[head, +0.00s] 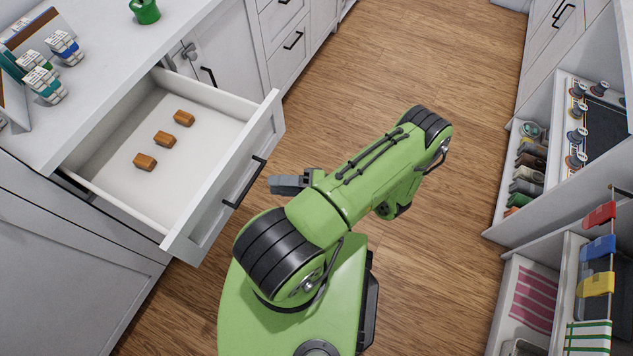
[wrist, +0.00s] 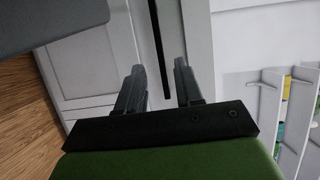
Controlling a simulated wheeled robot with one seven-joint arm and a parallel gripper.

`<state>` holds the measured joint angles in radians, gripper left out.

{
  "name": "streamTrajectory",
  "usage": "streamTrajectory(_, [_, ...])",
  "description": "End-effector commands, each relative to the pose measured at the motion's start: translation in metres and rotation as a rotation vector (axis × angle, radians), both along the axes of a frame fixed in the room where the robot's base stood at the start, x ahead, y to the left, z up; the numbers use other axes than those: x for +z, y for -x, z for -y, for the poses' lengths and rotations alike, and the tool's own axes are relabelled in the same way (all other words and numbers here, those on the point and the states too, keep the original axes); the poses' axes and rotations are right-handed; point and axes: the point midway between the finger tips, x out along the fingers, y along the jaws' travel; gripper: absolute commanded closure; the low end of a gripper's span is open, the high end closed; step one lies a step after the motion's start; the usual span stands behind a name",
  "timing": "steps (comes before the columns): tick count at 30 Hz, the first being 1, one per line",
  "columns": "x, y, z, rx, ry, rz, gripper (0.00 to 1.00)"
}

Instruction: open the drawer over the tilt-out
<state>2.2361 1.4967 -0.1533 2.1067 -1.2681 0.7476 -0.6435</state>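A white drawer (head: 206,128) stands pulled well out of the counter in the head view, with several centimetres of its inside showing. Three small brown blocks (head: 164,139) lie in a row in it. Its front carries a black bar handle (head: 245,182). My gripper (head: 280,185) is just to the right of this handle, apart from it in the head view. In the wrist view my gripper's two fingers (wrist: 159,72) are spread, with a dark handle bar (wrist: 158,38) beyond the gap between them. I cannot make out a tilt-out front below the drawer.
More white cabinets line the back. Open shelves with shoes (head: 528,170) and hanging coloured cloths (head: 597,248) stand at the right. The wooden floor (head: 450,60) between is clear.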

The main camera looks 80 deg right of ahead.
Motion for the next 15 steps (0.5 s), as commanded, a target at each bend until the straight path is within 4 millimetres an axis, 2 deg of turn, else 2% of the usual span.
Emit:
streamTrajectory(3, [-0.002,0.035,0.005,-0.006,0.006,-0.002,0.64])
streamTrajectory(7, [-0.002,0.069,0.008,-0.006,0.006,-0.002,0.64])
streamTrajectory(10, [-0.002,0.086,0.010,-0.004,0.005,0.001,0.64])
streamTrajectory(15, [-0.001,0.098,0.011,0.000,0.001,0.000,0.64])
